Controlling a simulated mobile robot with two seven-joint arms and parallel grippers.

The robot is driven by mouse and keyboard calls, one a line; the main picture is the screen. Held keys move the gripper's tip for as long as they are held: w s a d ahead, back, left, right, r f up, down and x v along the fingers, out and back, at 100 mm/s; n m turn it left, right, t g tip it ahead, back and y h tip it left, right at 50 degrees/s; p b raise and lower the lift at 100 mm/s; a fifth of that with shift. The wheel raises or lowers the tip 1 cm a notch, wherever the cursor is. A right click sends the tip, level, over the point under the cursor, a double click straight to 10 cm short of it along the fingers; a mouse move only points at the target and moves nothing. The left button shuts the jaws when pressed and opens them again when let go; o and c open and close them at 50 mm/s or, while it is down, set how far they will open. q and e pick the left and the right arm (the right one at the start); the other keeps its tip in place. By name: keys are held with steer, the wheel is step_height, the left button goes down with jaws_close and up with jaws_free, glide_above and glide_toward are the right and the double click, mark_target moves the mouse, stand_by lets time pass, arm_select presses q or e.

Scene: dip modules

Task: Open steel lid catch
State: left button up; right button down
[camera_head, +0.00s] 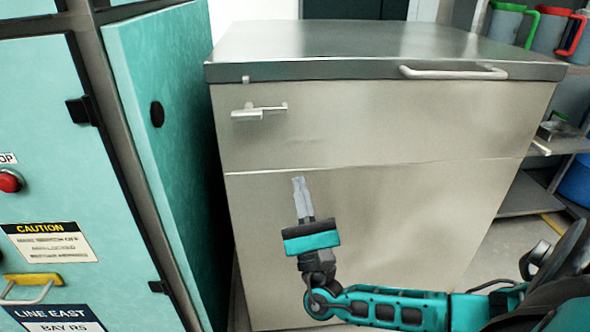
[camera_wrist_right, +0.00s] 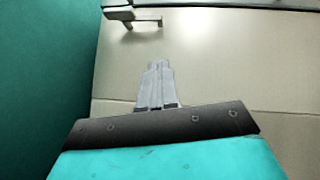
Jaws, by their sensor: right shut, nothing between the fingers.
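The steel lid catch (camera_head: 260,112) is a small pale lever on the upper left front of the steel cabinet (camera_head: 400,125). It lies level, just below the lid (camera_head: 390,45). It also shows at the top left of the right wrist view (camera_wrist_right: 133,17). My right gripper (camera_head: 299,182) is shut and empty, its fingers pointing up. It is below the catch and a little to its right, apart from it. The gripper also shows in the right wrist view (camera_wrist_right: 159,66). My left gripper is not in view.
The lid has a bar handle (camera_head: 453,73) on its front edge at the right. Shelves with mugs (camera_head: 548,30) are at the right.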

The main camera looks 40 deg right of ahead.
steer(key=shift+s+f, duration=0.2)
